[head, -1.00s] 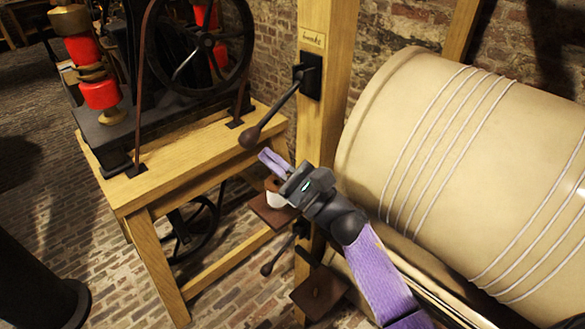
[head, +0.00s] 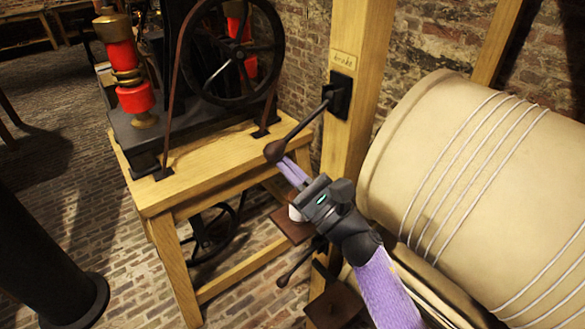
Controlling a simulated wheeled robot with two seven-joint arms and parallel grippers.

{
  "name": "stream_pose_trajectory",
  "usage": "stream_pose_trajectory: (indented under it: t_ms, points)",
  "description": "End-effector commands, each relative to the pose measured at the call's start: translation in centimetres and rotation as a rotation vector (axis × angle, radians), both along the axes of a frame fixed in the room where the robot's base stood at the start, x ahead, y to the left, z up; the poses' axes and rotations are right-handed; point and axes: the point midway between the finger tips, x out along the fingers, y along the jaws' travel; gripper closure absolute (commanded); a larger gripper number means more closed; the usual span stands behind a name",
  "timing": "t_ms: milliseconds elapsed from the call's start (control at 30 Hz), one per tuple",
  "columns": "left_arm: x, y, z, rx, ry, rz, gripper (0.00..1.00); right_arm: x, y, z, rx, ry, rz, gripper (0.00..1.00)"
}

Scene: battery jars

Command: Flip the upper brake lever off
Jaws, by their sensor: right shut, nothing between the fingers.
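The upper brake lever (head: 302,129) is a dark rod with a round knob. My left gripper is out of view.
The wooden post (head: 354,60) stands right of the levers. A big cream drum (head: 420,140) wound with cord fills the right. A wooden bench (head: 195,181) with a black wheel (head: 230,50) stands at left. A dark column (head: 35,250) is at lower left. Brick floor shows between.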

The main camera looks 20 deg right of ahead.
Motion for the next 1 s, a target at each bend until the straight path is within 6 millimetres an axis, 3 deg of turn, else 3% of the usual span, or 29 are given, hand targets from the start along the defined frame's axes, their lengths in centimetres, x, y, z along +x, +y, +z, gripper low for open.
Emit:
stream_pose_trajectory:
  t_ms: [267, 500, 1000]
  points:
    - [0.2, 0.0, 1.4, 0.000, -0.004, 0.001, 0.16, -0.5, 1.2, 2.3, 0.150, 0.050, 0.002, 1.00]
    - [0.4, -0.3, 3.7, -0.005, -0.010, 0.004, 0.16, -0.9, 2.3, 5.5, 0.365, 0.127, 0.002, 1.00]
    - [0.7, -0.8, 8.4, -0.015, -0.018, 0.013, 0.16, -0.9, 2.6, 10.9, 0.737, 0.264, 0.001, 1.00]
